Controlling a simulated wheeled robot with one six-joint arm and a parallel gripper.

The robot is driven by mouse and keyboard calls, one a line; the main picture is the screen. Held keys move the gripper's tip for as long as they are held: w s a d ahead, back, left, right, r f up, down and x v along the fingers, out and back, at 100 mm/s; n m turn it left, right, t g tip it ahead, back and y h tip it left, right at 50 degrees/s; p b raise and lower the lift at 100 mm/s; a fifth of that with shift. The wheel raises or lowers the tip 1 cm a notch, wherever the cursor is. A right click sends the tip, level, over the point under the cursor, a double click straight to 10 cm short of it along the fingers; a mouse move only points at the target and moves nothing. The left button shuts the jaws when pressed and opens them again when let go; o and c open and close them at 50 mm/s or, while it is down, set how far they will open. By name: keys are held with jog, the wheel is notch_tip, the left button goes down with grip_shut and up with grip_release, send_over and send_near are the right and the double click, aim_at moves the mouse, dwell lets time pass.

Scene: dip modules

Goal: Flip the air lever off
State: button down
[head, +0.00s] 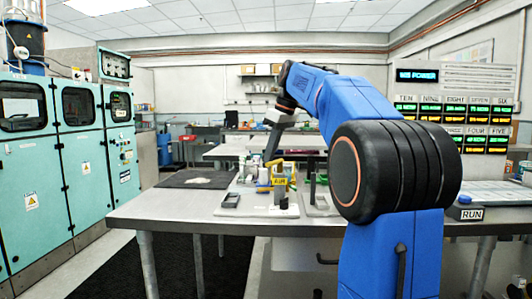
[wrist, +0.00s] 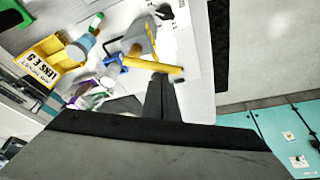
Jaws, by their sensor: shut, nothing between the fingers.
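A yellow sign that seems to read AIR (head: 280,180) stands on the table in the head view. A yellow bar, which looks like the air lever (head: 264,189), sticks out sideways just left of it. In the wrist view the yellow lever (wrist: 154,67) lies across the picture, beside a grey bracket-like part. My gripper (head: 268,158) points down above this spot, its dark fingers together and empty. In the wrist view the fingertips (wrist: 163,78) appear right by the lever's bar; I cannot tell whether they touch it.
A dark device (head: 230,200) lies left of the sign on the table (head: 165,210). A dark upright post stands to its right.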

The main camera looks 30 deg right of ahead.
jog(key=shift+s+d, duration=0.2)
jog(key=shift+s, duration=0.35)
jog(key=shift+s+d, duration=0.35)
jog(key=shift+s, duration=0.1)
jog(key=shift+s+d, duration=0.1)
jog(key=shift+s, duration=0.05)
dwell(0.3)
jog(key=shift+w+a+r, duration=0.1)
jog(key=shift+w+a, duration=0.2)
jog(key=shift+a, duration=0.25)
notch_tip(320, 180, up, 10)
jog(key=shift+d, duration=0.25)
jog(key=shift+s, duration=0.1)
dwell(0.4)
